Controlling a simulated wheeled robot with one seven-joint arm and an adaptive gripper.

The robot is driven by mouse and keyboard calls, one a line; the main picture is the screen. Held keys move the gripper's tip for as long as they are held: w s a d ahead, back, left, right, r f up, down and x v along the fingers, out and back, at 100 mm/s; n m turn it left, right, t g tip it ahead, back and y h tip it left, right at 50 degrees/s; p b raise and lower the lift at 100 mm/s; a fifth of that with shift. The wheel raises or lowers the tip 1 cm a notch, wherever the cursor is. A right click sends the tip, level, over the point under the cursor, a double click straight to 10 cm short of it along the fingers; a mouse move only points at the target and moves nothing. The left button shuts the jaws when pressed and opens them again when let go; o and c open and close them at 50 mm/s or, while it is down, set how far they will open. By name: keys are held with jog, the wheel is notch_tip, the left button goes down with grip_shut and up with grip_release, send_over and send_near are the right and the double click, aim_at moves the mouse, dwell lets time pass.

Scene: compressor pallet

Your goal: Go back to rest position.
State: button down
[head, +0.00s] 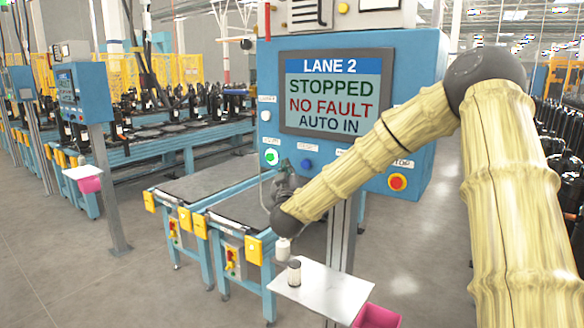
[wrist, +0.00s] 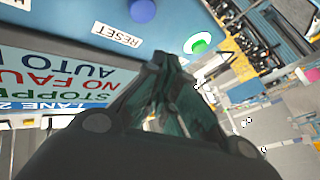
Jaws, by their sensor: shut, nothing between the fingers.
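My gripper (head: 285,165) is shut and empty, pointing up in front of the lower left of the blue control panel (head: 352,155). In the wrist view the closed fingers (wrist: 172,60) end near the green button (wrist: 200,43); whether they touch the panel I cannot tell. The head view shows the green button (head: 271,157) left of the fingertips and a blue button (head: 306,164) to their right. My bamboo-like arm crosses in front of the panel. The screen (head: 337,98) reads LANE 2, STOPPED, NO FAULT, AUTO IN.
A red button (head: 397,182) sits at the panel's lower right. Below stands a small white shelf (head: 325,292) with a pink bin (head: 377,317). Conveyors (head: 190,184) lie behind. A second panel (head: 83,92) stands at left. The floor at lower left is clear.

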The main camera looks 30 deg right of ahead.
jog(key=s+a+f+n+g+y+b, duration=0.1)
jog(key=a+f+y, duration=0.3)
jog(key=f, duration=0.7)
jog(key=s+a+f+n+g+y+b, duration=0.1)
jog(key=a+f+n+y, duration=0.1)
jog(key=a+f, duration=0.65)
jog(key=s+a+f+g+y, duration=0.1)
jog(key=s+a+f, duration=0.15)
jog(key=f, duration=0.55)
jog(key=s+a+f+g+y+b, duration=0.1)
jog(key=s+f+g, duration=0.1)
jog(key=s+f, duration=0.35)
jog(key=s+a+f+g+y, duration=0.1)
jog(key=a+f+y, duration=0.1)
jog(key=f, duration=0.7)
jog(key=s+a+f+g+y+b, duration=0.1)
jog(key=s+a+f+g, duration=0.2)
jog(key=s+f, duration=0.5)
jog(key=s+a+f+g+b, duration=0.1)
jog(key=s+a+f+g, duration=0.15)
jog(key=s+f, duration=0.65)
jog(key=s+a+f+m+g, duration=0.1)
jog(key=s+f+g, duration=0.2)
jog(key=s, duration=0.9)
jog(key=s+a+f+m+g+b, duration=0.1)
jog(key=s+f, duration=0.4)
jog(key=s, duration=0.7)
jog(key=shift+a+f+g, duration=0.4)
jog(key=shift+a+g, duration=0.15)
jog(key=shift+g, duration=0.4)
